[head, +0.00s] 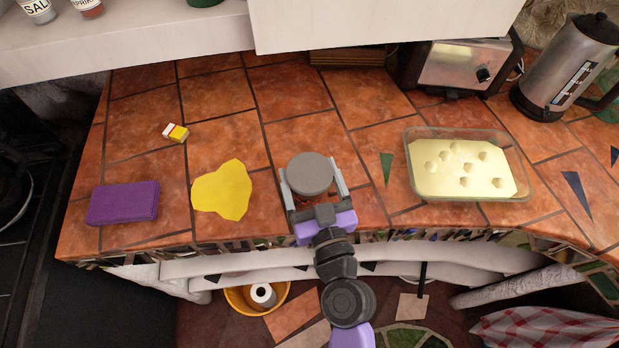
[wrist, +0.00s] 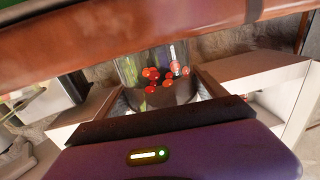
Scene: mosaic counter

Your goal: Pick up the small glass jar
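The small glass jar has a round grey lid (head: 310,172) and stands on the tiled counter in the head view. The lid hides most of the jar's body in the head view.
A glass dish (head: 470,197) stands to the right, with a toaster (head: 463,65) and metal kettle (head: 566,62) behind. A yellow cloth (head: 222,190), purple block (head: 123,203) and small yellow-white box (head: 176,132) lie left. A white shelf (head: 384,20) overhangs the back.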

